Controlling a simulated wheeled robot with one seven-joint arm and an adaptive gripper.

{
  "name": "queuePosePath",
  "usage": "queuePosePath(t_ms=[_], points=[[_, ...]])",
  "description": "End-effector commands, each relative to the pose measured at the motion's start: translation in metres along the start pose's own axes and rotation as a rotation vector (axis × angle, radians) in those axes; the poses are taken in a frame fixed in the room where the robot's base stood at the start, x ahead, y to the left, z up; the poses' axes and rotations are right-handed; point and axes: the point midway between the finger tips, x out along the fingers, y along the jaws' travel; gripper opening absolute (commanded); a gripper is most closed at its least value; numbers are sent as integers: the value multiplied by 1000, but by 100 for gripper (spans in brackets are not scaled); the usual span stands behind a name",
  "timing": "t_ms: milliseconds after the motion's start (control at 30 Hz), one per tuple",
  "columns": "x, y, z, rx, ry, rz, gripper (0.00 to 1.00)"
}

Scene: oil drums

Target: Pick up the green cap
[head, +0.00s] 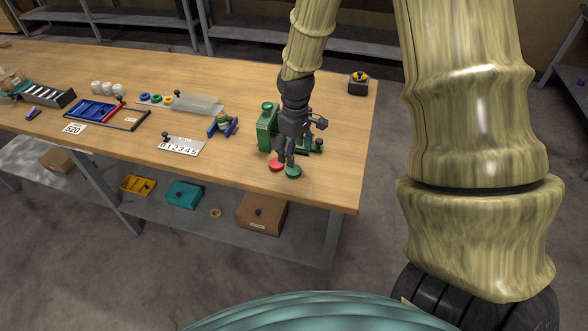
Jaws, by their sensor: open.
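The green cap (293,171) is a small round disc lying on the wooden table (225,160) near its front right edge. A red cap (276,165) lies just to its left, close beside it. My gripper (286,160) points down just above and behind the two caps, with its fingers open and nothing seen between them. In this view I cannot tell the exact gap between the fingertips and the green cap. The gripper partly covers the green machine behind it.
A green machine (264,130) stands just left of my gripper. A number plate (180,146), a blue and green tool (222,126) and a blue tray (92,110) lie further left. A dark box (358,84) stands at the back right. The table's right end is mostly clear.

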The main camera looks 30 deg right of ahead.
Motion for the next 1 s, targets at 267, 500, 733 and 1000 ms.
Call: queuePosePath(t_ms=[267,500,733,1000], points=[[16,0,-3,-2,-3,-1,66],[30,-3,-3,-4,-6,-1,66],[52,-6,-2,-5,-6,-2,66],[67,-6,-4,-5,-3,-1,66]])
